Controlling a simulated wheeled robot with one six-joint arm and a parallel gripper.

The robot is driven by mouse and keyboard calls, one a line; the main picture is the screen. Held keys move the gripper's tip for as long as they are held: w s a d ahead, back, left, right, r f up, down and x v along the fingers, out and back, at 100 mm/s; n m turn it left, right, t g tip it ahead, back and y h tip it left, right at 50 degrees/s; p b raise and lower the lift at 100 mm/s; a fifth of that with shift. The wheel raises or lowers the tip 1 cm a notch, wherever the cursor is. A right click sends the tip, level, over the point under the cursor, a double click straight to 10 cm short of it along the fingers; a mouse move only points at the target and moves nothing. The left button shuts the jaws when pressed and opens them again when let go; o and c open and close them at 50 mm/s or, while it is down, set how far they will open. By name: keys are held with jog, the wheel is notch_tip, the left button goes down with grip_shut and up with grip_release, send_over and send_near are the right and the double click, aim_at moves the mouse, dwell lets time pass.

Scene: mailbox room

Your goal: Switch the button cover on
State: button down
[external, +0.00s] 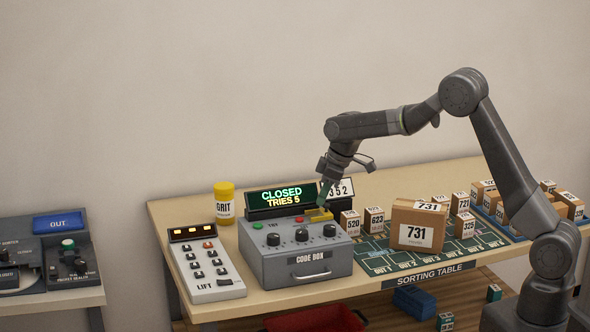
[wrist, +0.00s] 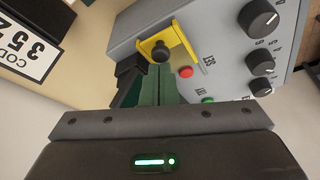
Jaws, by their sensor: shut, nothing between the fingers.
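The grey code box (external: 296,262) stands on the sorting table. The yellow button cover (external: 318,215) is on its top at the right rear. In the wrist view the yellow cover (wrist: 176,42) is a bracket-like frame beside a dark round knob (wrist: 160,52). I cannot tell for sure whether the cover is up or down. My gripper (external: 323,198) points down just above the yellow cover, its green fingers together and empty. In the wrist view the fingertips (wrist: 158,72) are close to the dark knob; whether they touch is unclear.
A red button (wrist: 186,72) and black dials (wrist: 258,18) are on the box near the cover. A display reading CLOSED, TRIES 5 (external: 282,197) and a 352 card (external: 343,188) stand behind. Cartons (external: 416,226) are to the right, the lift panel (external: 207,262) to the left.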

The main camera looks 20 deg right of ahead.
jog(key=shift+r, duration=0.1)
jog(key=a+p, duration=0.1)
jog(key=w+a+r+p, duration=0.1)
jog(key=w+a, duration=0.1)
jog(key=shift+a+r+p, duration=0.2)
jog(key=shift+a+p, duration=0.1)
jog(key=shift+p, duration=0.1)
jog(key=b+v, duration=0.2)
jog(key=v, duration=0.7)
jog(key=shift+s+d+r, duration=0.15)
jog(key=shift+s+d, duration=0.05)
jog(key=shift+d, duration=0.05)
jog(key=p, duration=0.1)
send_over(309, 211)
notch_tip(309, 211, down, 8)
jog(key=shift+f, duration=0.1)
jog(key=a, duration=0.2)
jog(key=a+f, duration=0.1)
jog(key=a, duration=0.2)
jog(key=shift+w+f, duration=0.1)
jog(key=shift+f, duration=0.15)
jog(key=shift+w+a+r+b, duration=0.1)
jog(key=shift+w+a+b, duration=0.1)
jog(key=shift+a+b, duration=0.1)
jog(key=shift+v, duration=1.2)
